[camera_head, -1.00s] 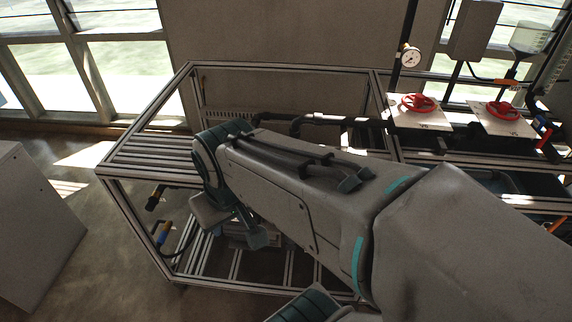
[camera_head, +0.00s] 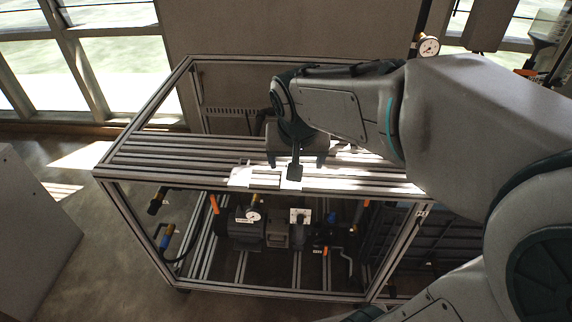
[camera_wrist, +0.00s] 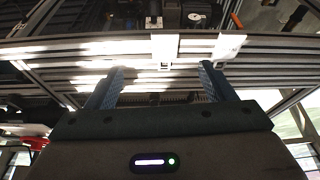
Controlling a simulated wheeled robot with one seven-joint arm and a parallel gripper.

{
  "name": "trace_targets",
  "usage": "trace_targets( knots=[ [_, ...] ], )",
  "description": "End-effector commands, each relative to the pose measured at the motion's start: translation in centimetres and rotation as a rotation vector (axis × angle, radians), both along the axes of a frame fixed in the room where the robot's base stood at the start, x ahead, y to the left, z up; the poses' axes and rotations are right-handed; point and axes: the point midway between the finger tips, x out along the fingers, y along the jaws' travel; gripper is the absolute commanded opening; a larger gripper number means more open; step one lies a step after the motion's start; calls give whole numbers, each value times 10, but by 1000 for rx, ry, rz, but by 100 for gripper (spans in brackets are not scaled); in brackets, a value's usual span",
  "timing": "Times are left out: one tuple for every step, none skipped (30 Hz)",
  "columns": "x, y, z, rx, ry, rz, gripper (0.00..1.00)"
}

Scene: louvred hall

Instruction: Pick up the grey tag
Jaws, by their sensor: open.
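Two small pale tags sit on the front rail of the slatted rack top (camera_head: 150,150). The one that looks greyer, probably the grey tag (camera_wrist: 163,48), is near the middle of the wrist view; it seems to show in the head view (camera_head: 265,181). A whiter tag (camera_wrist: 228,46) lies to its right in the wrist view and also shows at the left in the head view (camera_head: 240,176). Glare makes the shades hard to tell. My gripper (camera_wrist: 160,76) is open and empty, its fingers apart and short of the tags; in the head view it hangs over the slats (camera_head: 296,162).
Below the slats are a pump (camera_head: 245,232), a gauge (camera_head: 253,214) and hoses inside the metal frame. A grey cabinet (camera_head: 35,230) stands at the left. Another gauge (camera_head: 428,46) is at the upper right. The slats left of my gripper are clear.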

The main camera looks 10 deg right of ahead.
Motion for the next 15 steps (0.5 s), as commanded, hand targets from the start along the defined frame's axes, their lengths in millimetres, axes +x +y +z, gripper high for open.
trace_targets(
  knots=[
    [14, 5, -9, -5, -8, -19, 76],
    [21, 6, -10, -5, -15, -34, 76],
    [28, 7, -11, -7, -22, -48, 76],
    [32, 8, -12, -8, -27, -58, 76],
    [36, 9, -12, -7, -30, -66, 76],
    [40, 10, -14, -8, -34, -72, 76],
    [42, 10, -16, -9, -36, -76, 76],
    [44, 10, -19, -10, -36, -78, 76],
    [47, 10, -24, -10, -36, -80, 76],
    [48, 9, -28, -10, -36, -81, 76],
    [50, 8, -34, -10, -35, -82, 76],
    [53, 7, -41, -10, -35, -82, 76],
    [55, 6, -48, -10, -34, -82, 76],
    [57, 5, -53, -10, -34, -82, 76],
    [60, 4, -61, -10, -34, -81, 76]
  ],
)
